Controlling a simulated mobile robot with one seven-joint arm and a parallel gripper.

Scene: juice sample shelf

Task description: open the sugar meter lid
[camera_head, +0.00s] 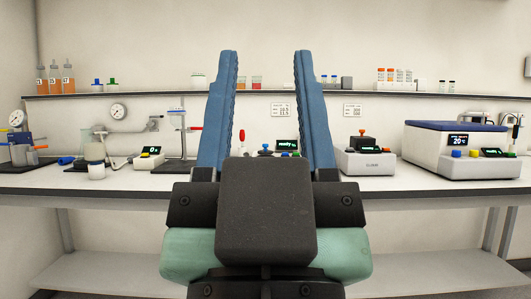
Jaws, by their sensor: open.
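My gripper (267,54) is open and empty. Its two blue fingers point up and stand wide apart in the middle of the view, well in front of the bench. A small instrument with a lit display (286,145) and coloured knobs shows between the fingers; my gripper hides its lower part. A white instrument (365,163) with a dark block and an orange-brown knob on top stands just right of the fingers. I cannot tell for sure which one is the sugar meter, and no lid can be made out clearly.
A white bench (400,181) runs across the view. A large blue-topped unit (455,148) stands at right. A stand (182,140), a small meter (148,160) and jars (96,160) stand at left. A wall shelf (150,95) holds bottles and small vials.

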